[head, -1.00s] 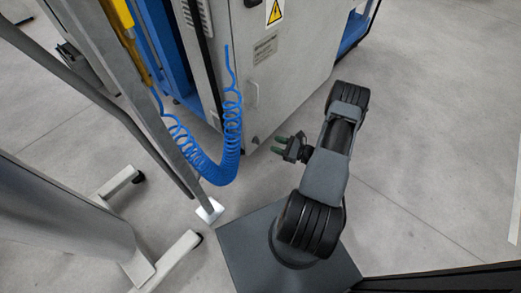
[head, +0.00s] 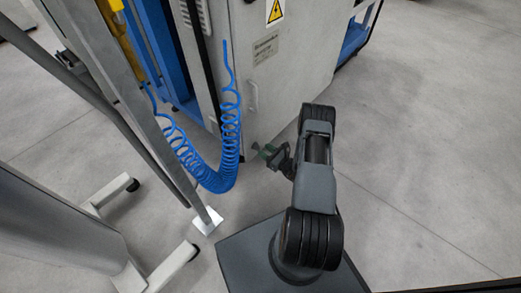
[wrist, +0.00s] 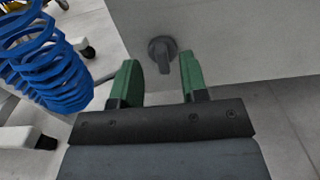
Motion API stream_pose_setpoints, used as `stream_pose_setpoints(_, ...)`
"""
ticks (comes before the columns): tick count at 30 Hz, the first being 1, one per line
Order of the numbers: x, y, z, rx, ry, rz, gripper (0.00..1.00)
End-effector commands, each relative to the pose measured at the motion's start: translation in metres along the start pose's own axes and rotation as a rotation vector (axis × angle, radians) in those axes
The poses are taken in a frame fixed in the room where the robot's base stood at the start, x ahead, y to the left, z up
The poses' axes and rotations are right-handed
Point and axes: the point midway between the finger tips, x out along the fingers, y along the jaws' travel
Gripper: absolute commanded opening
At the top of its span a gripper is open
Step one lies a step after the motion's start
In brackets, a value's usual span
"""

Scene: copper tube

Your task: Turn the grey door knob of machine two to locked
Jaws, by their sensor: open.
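The grey door knob (wrist: 162,54) is on the light grey cabinet door (wrist: 225,35) in the wrist view. Its handle bar points downward in that picture. My gripper (wrist: 157,75) is open, with its two green fingers apart. The knob shows between the fingertips, nearer the right finger; I cannot tell whether either finger touches it. In the head view my gripper (head: 264,152) is at the lower part of the cabinet (head: 285,85), and the fingers largely hide the knob there.
A blue coiled hose (head: 230,130) hangs left of my gripper and also shows in the wrist view (wrist: 45,60). A slanted grey post (head: 160,140) and a wheeled stand (head: 60,215) are at the left. The floor on the right is clear.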

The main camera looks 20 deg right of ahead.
Motion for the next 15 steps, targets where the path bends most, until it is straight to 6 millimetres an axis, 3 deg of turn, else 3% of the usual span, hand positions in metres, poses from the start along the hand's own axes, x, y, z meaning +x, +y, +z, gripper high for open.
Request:
stream_pose_setpoints(6,0.023,0.0,-0.001,-0.002,-0.001,0.002,0.4)
stream_pose_setpoints(15,0.03,0.0,0.0,0.001,0.0,0.002,0.4)
